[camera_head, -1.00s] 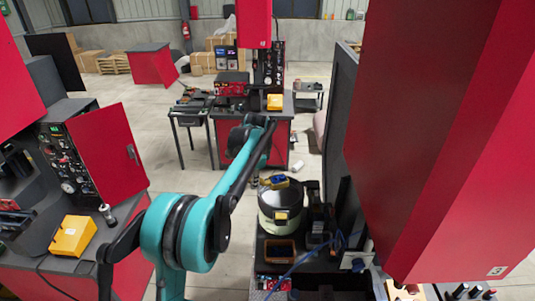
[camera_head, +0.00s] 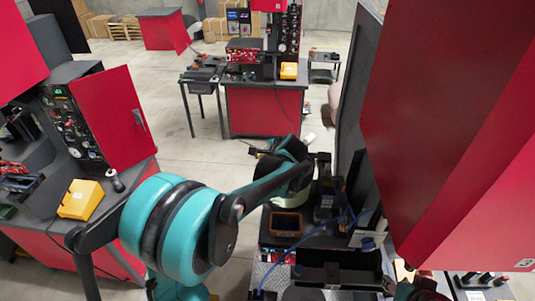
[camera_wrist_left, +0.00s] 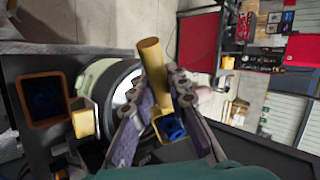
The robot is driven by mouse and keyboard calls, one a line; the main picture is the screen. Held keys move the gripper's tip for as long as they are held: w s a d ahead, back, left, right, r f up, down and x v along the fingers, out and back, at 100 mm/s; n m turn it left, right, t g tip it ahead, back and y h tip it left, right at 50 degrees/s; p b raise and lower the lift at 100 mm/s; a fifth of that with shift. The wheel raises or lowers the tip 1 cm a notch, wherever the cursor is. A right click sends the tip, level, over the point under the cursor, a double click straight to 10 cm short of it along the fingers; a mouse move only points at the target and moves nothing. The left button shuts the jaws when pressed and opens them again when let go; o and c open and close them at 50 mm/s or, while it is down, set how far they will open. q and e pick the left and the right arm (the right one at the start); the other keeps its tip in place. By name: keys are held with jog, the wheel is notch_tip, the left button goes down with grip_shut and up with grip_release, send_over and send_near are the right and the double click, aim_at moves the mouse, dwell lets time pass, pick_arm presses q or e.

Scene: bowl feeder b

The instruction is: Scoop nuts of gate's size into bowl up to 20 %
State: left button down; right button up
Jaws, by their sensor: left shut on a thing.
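My left gripper (camera_wrist_left: 160,80) is shut on the yellow scoop, whose handle (camera_wrist_left: 151,58) stands out past the fingertips in the left wrist view. Its yellow cup (camera_wrist_left: 168,127) shows between the fingers with something blue in it; I cannot tell how much. The pale bowl feeder (camera_wrist_left: 92,78) lies behind the left finger, its inside mostly hidden. In the head view my left gripper (camera_head: 258,151) is small and dark, and my arm covers much of the feeder (camera_head: 292,197). My right gripper is not clearly seen.
A brown bin (camera_head: 286,214) with dark blue contents stands in front of the feeder; it also shows in the left wrist view (camera_wrist_left: 28,82). A yellow block (camera_wrist_left: 84,121) sits at the feeder's side. A dark upright panel (camera_head: 352,110) and red cabinet (camera_head: 450,120) stand to the right.

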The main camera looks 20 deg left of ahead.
pick_arm(q)
jog(key=r+g+h+p, duration=0.1)
jog(key=g, duration=0.1)
jog(key=w+a+r+g+h+p, duration=0.1)
jog(key=r+g+h+p, duration=0.1)
jog(key=w+r+g+h+p, duration=0.1)
jog(key=r+h+p, duration=0.1)
jog(key=shift+a+g, duration=0.35)
jog(key=shift+g, duration=0.05)
dwell(1.0)
jog(key=shift+s, duration=0.15)
